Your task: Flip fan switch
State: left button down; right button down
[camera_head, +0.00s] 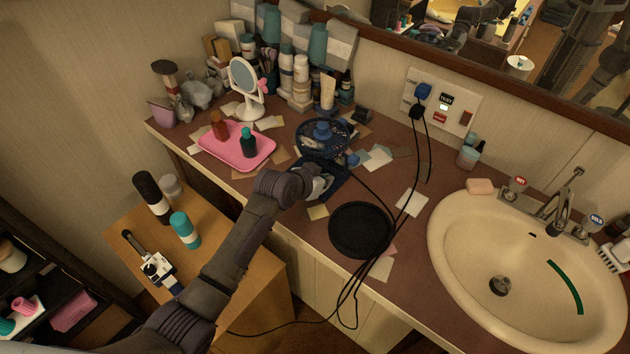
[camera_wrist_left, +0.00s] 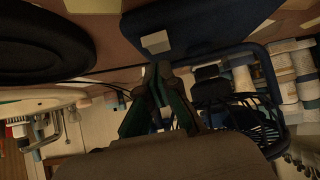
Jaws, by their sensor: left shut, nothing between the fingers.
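A small dark blue fan (camera_head: 322,138) stands on the brown counter, its round cage behind my left gripper. In the left wrist view, its blue base (camera_wrist_left: 200,20) is at the top and its wire cage (camera_wrist_left: 240,112) is at the right. A pale block (camera_wrist_left: 155,42), apparently the fan's switch, sits at the edge of the base. My left gripper (camera_head: 318,183) is over the base. In the left wrist view its fingers (camera_wrist_left: 158,78) are shut and empty, with the tips close below the pale block; contact cannot be told. My right gripper is not in view.
A round black dish (camera_head: 360,230) lies on the counter to the right of the fan. Black cables run from the wall outlet (camera_head: 440,103) past the fan. A pink tray (camera_head: 236,158) with bottles is at left, a sink (camera_head: 450,235) at right. Loose paper notes lie around.

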pick_arm(q)
jog(key=v, duration=1.1)
jog(key=shift+s, duration=0.2)
jog(key=shift+a, duration=0.15)
jog(key=s+a+f+n+g+y, duration=0.2)
jog(key=s+a, duration=0.3)
jog(key=s, duration=0.5)
jog(key=s+a+f+n+g+y, duration=0.1)
jog(key=s+a+f+y, duration=0.15)
jog(key=s+a, duration=0.45)
jog(key=s+a+f+n+g+y, duration=0.1)
jog(key=s+a+f+n+g, duration=0.2)
jog(key=s, duration=0.9)
notch_tip(320, 180, down, 24)
jog(key=m, duration=0.1)
jog(key=s+a+f+g, duration=0.1)
jog(key=s+a+f, duration=0.2)
jog(key=s+f, duration=1.4)
jog(key=shift+s+f, duration=0.35)
